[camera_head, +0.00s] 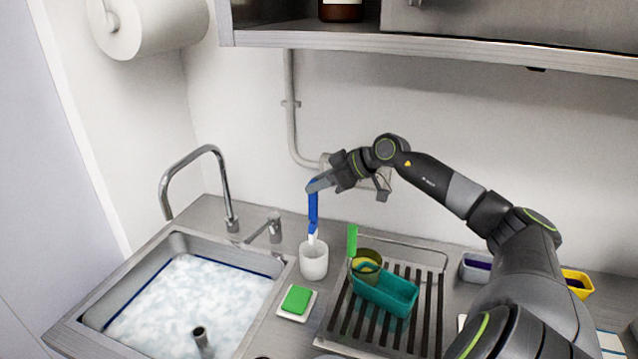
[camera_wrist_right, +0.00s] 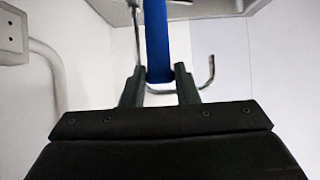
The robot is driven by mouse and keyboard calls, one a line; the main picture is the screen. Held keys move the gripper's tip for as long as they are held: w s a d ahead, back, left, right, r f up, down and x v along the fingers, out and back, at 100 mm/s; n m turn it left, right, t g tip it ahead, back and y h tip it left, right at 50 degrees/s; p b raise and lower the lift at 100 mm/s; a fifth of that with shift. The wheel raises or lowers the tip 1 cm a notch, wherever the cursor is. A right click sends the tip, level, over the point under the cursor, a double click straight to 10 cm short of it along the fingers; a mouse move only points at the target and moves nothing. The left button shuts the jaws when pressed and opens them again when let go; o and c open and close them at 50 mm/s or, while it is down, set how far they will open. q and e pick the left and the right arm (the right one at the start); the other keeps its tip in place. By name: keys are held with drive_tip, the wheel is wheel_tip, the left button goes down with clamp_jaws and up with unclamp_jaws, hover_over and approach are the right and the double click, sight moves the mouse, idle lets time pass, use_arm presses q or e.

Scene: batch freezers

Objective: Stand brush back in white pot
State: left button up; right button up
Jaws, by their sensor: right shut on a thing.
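The brush (camera_head: 313,211) has a blue handle and a white lower end. My right gripper (camera_head: 314,187) is shut on the upper part of its handle and holds it nearly upright. The blue handle also shows between the two fingers in the right wrist view (camera_wrist_right: 157,40). The white pot (camera_head: 313,263) stands on the counter right of the sink, directly below the brush. The brush's white end is at the pot's mouth; I cannot tell how far inside it is. My left gripper is not in view.
A sink (camera_head: 170,243) with foamy water and a tall tap (camera_head: 222,180) is at left. A green sponge (camera_head: 296,299) lies on a small white dish in front of the pot. A drying rack (camera_head: 434,300) with a teal container (camera_head: 385,296) is at right. A shelf (camera_head: 440,47) hangs above.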

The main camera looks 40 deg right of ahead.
sight(317, 211)
wheel_tip(317, 211, down, 4)
drive_tip(key=shift+r+b, duration=0.2)
drive_tip(key=shift+b, duration=0.55)
drive_tip(key=shift+f+b, duration=0.3)
drive_tip(key=shift+f, duration=1.95)
drive_tip(key=o, duration=1.1)
